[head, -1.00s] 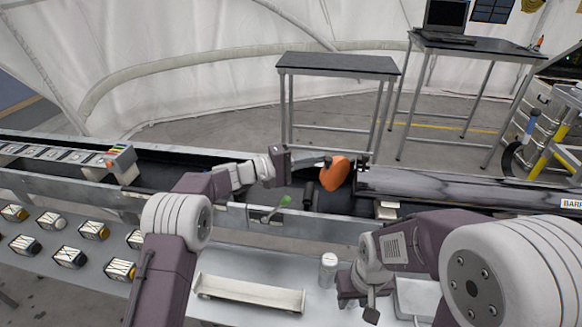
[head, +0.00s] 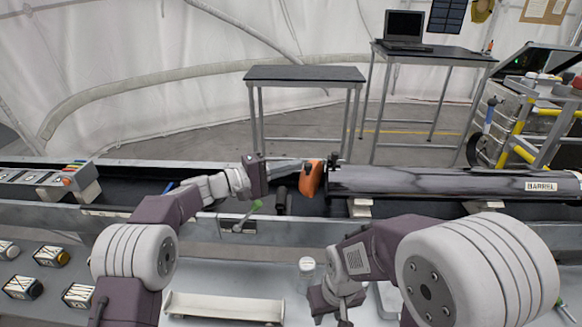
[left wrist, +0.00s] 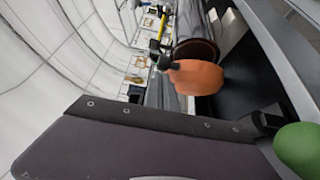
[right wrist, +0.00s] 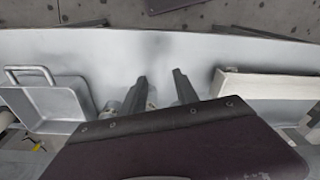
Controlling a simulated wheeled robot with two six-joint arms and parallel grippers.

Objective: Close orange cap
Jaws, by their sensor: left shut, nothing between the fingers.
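The orange cap (head: 311,178) stands at the left end of the grey barrel (head: 430,181), joined by a dark hinge piece. In the left wrist view the cap (left wrist: 196,78) is tilted away from the barrel (left wrist: 193,28), and part of the barrel's rim shows past it, so it is partly open. My left gripper (head: 298,166) is shut and empty, its tip close beside the cap's left side; I cannot tell if they touch. My right gripper (right wrist: 160,84) is open and empty, low over the light bench, away from the cap.
A green-tipped lever (head: 256,206) rises from the rail below my left arm; its knob (left wrist: 298,148) is near in the left wrist view. A white bottle (head: 307,266) and a long tray (head: 225,307) are on the bench. A small table (head: 305,74) stands behind.

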